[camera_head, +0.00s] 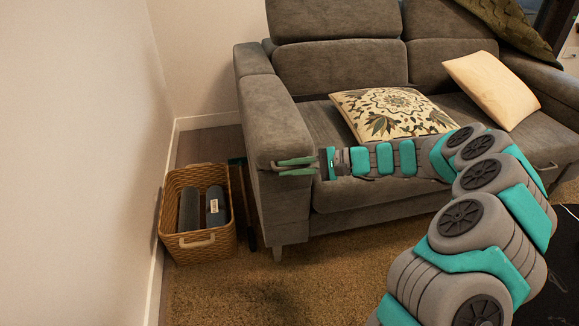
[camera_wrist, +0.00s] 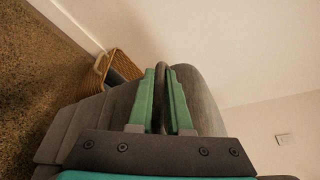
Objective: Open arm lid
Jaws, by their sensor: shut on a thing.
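The arm lid (camera_head: 272,115) is the grey fabric top of the left arm of the grey sofa (camera_head: 335,65). It lies along the arm, with no clear gap under it in the head view. My gripper (camera_head: 283,167) is at the front end of this arm, with its green fingers closed on the front edge of the lid. In the wrist view my gripper (camera_wrist: 165,72) has its fingers on either side of a thin grey part of the lid (camera_wrist: 197,95). The fingers hide part of that edge.
A wicker basket (camera_head: 200,249) with dark rolls stands on the floor between the sofa and the left wall (camera_head: 75,150). A patterned cushion (camera_head: 392,113) and a cream cushion (camera_head: 492,88) lie on the seat. The brown rug (camera_head: 300,285) in front is clear.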

